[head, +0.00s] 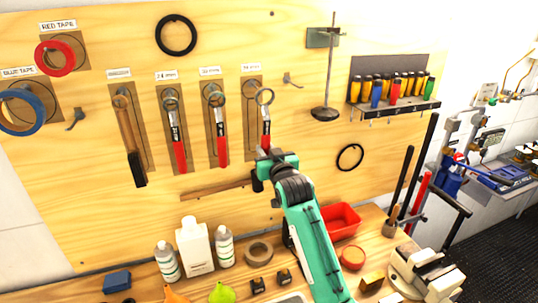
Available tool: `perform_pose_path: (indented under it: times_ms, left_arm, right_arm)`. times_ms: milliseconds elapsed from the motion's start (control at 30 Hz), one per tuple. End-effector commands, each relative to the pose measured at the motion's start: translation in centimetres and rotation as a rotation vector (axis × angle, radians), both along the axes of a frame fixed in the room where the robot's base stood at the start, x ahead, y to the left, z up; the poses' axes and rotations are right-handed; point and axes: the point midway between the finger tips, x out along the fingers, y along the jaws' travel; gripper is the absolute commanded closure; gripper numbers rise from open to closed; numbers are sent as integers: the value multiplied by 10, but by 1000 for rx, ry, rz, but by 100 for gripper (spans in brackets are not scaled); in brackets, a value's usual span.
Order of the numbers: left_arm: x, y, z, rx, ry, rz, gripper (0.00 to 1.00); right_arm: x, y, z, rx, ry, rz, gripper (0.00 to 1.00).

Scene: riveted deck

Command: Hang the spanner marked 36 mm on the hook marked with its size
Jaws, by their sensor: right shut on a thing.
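The spanner (266,128) in my right gripper has a metal ring end and a red handle. It is upright against the rightmost brown size panel (249,98). Its ring end lies over the upper part of this panel; I cannot tell whether the hook passes through it. My right gripper (264,154) is shut on the lower handle, hiding its end. Two similar red-handled spanners, one in the middle (220,135) and one to the left (175,130), hang on neighbouring panels. The size labels above are too small to read surely. My left gripper is not in view.
A small empty hook (292,80) and a metal stand (326,112) are to the right. Bottles (194,245), a red bin (342,220) and a vise (425,272) crowd the bench below.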

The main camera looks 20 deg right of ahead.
Motion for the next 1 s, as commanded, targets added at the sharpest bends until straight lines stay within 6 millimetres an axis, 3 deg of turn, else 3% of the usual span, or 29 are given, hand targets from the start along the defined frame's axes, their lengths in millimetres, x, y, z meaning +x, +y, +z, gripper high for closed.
perform_pose_path:
  times_ms: [600,1000]
  left_arm:
    - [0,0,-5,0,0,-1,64]
    - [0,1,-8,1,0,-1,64]
  right_arm:
    - [37,2,-3,0,-2,0,100]
    - [49,2,-9,0,-2,0,100]
